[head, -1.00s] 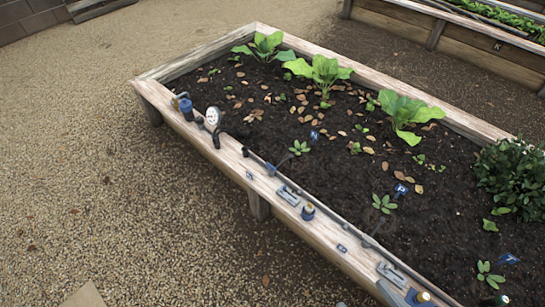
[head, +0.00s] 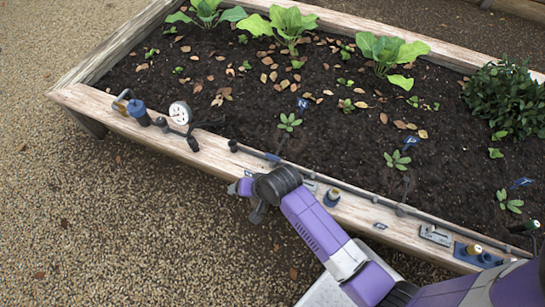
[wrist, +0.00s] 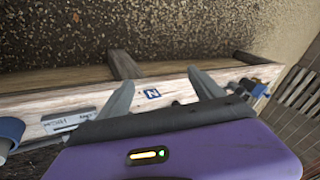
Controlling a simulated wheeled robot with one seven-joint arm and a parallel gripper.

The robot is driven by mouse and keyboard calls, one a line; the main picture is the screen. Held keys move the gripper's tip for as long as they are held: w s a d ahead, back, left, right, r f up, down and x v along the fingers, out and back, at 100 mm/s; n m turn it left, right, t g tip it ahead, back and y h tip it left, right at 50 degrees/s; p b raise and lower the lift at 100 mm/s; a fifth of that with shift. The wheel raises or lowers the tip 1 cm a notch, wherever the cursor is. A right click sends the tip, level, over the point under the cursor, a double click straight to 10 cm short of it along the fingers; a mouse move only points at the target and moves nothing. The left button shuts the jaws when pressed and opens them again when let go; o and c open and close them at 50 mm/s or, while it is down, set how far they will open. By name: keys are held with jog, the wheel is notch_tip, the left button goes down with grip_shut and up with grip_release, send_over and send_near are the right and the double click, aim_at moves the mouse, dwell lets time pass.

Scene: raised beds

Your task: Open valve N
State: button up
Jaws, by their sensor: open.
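A small blue tag marked N (wrist: 152,93) is on the wooden rim of the raised bed, between my finger tips as the wrist view sees it. My gripper (wrist: 163,90) is open and empty, its two grey fingers spread. A metal plate with lettering (wrist: 68,122) lies left of the tag in the wrist view.
A white dial gauge (head: 180,112) and a blue cylinder (head: 138,112) stand at the rim's left end. Gravel (head: 130,230) in front is clear.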

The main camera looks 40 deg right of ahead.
jog(key=w+d+m+g+b, duration=0.25)
jog(key=w+d, duration=0.35)
jog(key=d, duration=0.3)
jog(key=m+g+h+b, duration=0.1)
jog(key=m+g, duration=0.1)
jog(key=g, duration=0.1)
send_near(273, 158)
jog(key=shift+w+f+n, duration=0.2)
jog(key=shift+w+n, duration=0.05)
jog(key=shift+w, duration=0.05)
notch_tip(273, 158, down, 7)
jog(key=shift+f+b, duration=0.25)
jog(key=shift+b, duration=1)
jog(key=c, duration=1.4)
